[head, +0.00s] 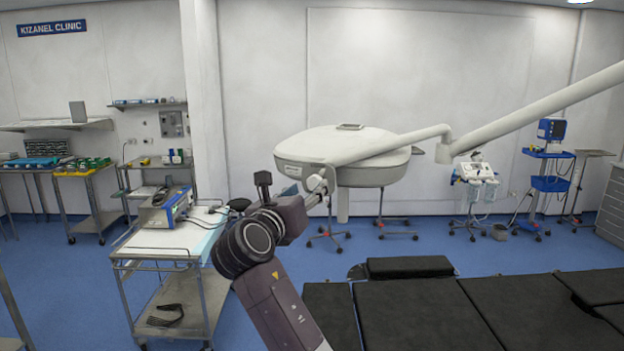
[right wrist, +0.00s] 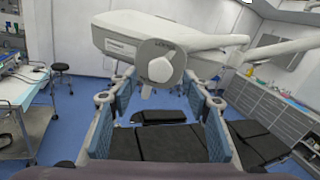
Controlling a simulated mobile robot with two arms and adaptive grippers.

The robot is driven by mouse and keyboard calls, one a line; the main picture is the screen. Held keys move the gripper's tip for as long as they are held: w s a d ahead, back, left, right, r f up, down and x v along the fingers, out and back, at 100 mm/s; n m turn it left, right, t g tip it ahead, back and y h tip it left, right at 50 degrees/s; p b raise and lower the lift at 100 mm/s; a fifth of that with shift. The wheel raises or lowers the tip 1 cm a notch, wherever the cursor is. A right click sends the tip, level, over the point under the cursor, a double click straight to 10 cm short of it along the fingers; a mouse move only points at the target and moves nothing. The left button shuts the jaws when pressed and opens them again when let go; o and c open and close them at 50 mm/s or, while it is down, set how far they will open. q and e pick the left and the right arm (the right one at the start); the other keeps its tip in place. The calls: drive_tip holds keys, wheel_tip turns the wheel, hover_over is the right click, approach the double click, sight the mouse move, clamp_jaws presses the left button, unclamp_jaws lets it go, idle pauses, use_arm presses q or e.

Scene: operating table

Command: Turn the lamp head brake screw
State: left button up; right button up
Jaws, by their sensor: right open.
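The white lamp head (head: 345,150) hangs from its jointed arm in the middle of the head view. It also shows in the right wrist view (right wrist: 120,38). The brake screw (right wrist: 160,66) is a light grey round knob with a raised centre, facing the wrist camera. In the head view it is small and partly hidden by my gripper at the lamp's left side. My right gripper (head: 318,190) is beside the lamp joint. Its fingers (right wrist: 160,92) are open, with the knob just above and beyond the gap between them. I cannot tell whether they touch it. My left gripper is not in view.
A black operating table (head: 420,310) lies below the lamp. A steel trolley (head: 165,243) with a blue-fronted device (head: 167,208) stands left of my right arm. The lamp's support arm (head: 540,108) runs to the upper right.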

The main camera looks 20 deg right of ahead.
sight(314, 184)
drive_tip(key=p+x, duration=0.1)
drive_tip(key=x, duration=0.3)
drive_tip(key=c, duration=1.1)
